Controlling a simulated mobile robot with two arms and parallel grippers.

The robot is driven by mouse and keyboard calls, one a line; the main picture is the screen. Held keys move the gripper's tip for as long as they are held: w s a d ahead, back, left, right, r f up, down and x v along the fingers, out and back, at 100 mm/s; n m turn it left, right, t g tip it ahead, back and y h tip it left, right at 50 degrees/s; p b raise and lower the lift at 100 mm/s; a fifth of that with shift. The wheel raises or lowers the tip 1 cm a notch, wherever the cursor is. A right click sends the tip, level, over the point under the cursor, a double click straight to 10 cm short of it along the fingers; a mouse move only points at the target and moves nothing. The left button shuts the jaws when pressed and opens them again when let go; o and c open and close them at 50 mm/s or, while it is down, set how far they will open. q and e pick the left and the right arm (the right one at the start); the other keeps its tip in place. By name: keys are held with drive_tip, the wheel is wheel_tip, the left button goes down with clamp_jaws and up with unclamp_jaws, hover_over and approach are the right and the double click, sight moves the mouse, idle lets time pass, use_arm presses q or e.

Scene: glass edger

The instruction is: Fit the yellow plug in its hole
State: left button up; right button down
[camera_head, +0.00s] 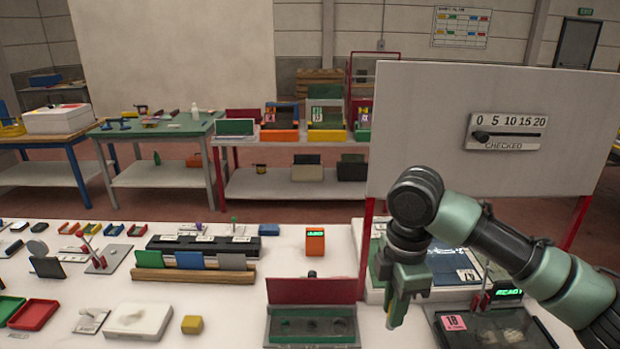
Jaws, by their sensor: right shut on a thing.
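My right gripper (402,300) comes in from the right and points down over the table, to the right of the red-backed box. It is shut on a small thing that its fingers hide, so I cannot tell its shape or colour. A yellow block (192,324) lies on the white table at the front, left of the box; I cannot tell if it is the plug. The box has a green panel (311,338) with several dark round spots that look like holes, and a raised red lid (312,290) behind them. My left gripper is out of view.
A white panel (420,120) with a slider scale stands on red posts behind my right arm. A dark tray (485,335) with a pink label lies below the arm. An orange display box (315,242) stands behind the red lid. Clear table lies around the yellow block.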

drive_tip(key=s+d+f+m, duration=0.2)
drive_tip(key=s+m, duration=0.4)
drive_tip(key=m, duration=0.3)
drive_tip(key=s+d+f+m, duration=0.2)
drive_tip(key=s+f+m, duration=0.2)
drive_tip(key=s+m, duration=0.3)
drive_tip(key=m, duration=0.3)
drive_tip(key=shift+s+f+b, duration=0.15)
drive_tip(key=shift+s+b, duration=0.1)
drive_tip(key=shift+b, duration=0.15)
